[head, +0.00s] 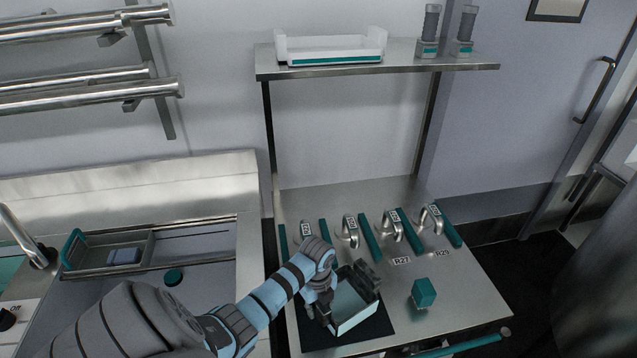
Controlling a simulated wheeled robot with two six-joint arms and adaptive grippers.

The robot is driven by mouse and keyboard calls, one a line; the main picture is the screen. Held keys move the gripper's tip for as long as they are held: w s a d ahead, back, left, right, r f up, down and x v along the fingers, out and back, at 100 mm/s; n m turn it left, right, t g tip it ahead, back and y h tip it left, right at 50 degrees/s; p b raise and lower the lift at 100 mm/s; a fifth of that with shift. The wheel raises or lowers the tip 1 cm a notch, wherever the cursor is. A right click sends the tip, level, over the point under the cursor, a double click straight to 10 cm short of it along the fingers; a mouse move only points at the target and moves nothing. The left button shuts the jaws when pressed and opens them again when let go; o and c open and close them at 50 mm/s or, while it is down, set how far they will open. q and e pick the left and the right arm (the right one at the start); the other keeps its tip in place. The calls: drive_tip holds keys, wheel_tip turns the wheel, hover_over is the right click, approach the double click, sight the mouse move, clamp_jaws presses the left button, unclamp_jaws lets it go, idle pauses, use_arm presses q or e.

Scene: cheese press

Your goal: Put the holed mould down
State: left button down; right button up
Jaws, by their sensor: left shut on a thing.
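A pale blue box-like mould (358,322) with an open top is at the dark mat on the steel table. Its holes are too small to make out. My left gripper (322,308) reaches down at the mould's left side and is shut on it. The gripper and wrist hide the mould's left and part of its back. I cannot tell whether the mould's base touches the dark mat (376,331) or is slightly above it. My right gripper is not in view.
A teal block (424,292) stands right of the mat. Several steel handles (391,226) and teal strips (370,238) line the table's back, with labels. A shelf (400,58) above carries a white tray (330,47). A sink counter (205,262) lies left. The table's right front is clear.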

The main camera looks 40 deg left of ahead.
use_arm(q)
wheel_tip(320, 180, down, 2)
drive_tip(key=shift+f, duration=0.15)
drive_tip(key=shift+s, duration=0.1)
drive_tip(key=c, duration=1.4)
unclamp_jaws()
drive_tip(key=shift+o, duration=0.2)
wheel_tip(320, 180, up, 12)
drive_tip(key=p, duration=0.2)
drive_tip(key=shift+f+p, duration=0.25)
drive_tip(key=shift+p, duration=0.15)
drive_tip(key=shift+r, duration=0.4)
